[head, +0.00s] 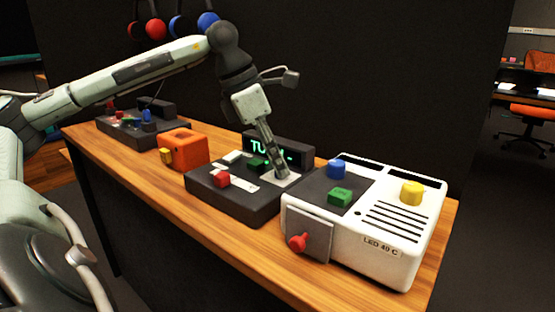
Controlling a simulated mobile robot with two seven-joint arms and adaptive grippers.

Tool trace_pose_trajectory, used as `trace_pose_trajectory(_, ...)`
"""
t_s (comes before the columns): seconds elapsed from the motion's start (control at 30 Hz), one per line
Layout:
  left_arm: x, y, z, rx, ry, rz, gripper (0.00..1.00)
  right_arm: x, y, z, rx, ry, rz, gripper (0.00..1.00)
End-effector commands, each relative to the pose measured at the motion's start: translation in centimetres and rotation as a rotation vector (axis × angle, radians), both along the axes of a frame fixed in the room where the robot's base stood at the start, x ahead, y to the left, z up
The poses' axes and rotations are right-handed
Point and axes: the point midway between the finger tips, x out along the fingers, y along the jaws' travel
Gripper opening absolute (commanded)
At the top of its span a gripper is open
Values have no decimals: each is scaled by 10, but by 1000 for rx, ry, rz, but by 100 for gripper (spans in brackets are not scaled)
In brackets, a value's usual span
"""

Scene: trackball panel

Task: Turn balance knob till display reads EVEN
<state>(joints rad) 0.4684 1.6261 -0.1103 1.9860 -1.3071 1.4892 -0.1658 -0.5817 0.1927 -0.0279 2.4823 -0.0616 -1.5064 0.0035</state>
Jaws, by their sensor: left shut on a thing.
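A dark control panel (232,202) sits on the wooden table and bears a red knob (221,181), a dark green knob (257,163) and a white piece (233,157). Its display (268,148) shows green text starting with "TU"; my gripper covers part of the rest. My left gripper (281,176) points down at the panel's right side, over a light plate (289,180). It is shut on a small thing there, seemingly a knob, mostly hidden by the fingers. I cannot read which control is the balance knob. My right gripper is not in view.
A white box (372,240) with blue, green and yellow knobs and a red lever stands close on the right. An orange box (185,148) and another dark panel (140,128) stand to the left. A dark wall rises behind the table (250,240).

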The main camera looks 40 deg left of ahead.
Motion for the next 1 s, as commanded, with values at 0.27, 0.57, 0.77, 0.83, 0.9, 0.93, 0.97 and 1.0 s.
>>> trace_pose_trajectory(0.27,0,0,0,1,0,-2,0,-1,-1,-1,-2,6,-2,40)
trace_pose_trajectory(0.57,0,0,0,1,0,-2,41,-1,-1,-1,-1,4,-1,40)
trace_pose_trajectory(0.77,0,0,0,1,0,-2,41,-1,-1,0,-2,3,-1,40)
trace_pose_trajectory(0.83,0,1,1,1,-1,-1,41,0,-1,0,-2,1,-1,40)
trace_pose_trajectory(0.9,-1,2,6,1,-2,0,41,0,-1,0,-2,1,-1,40)
trace_pose_trajectory(0.93,-2,3,9,1,-3,0,41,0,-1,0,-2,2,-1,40)
trace_pose_trajectory(0.97,-3,4,13,2,-4,1,41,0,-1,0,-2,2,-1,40)
trace_pose_trajectory(1.0,-6,5,19,3,-3,1,41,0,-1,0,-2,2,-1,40)
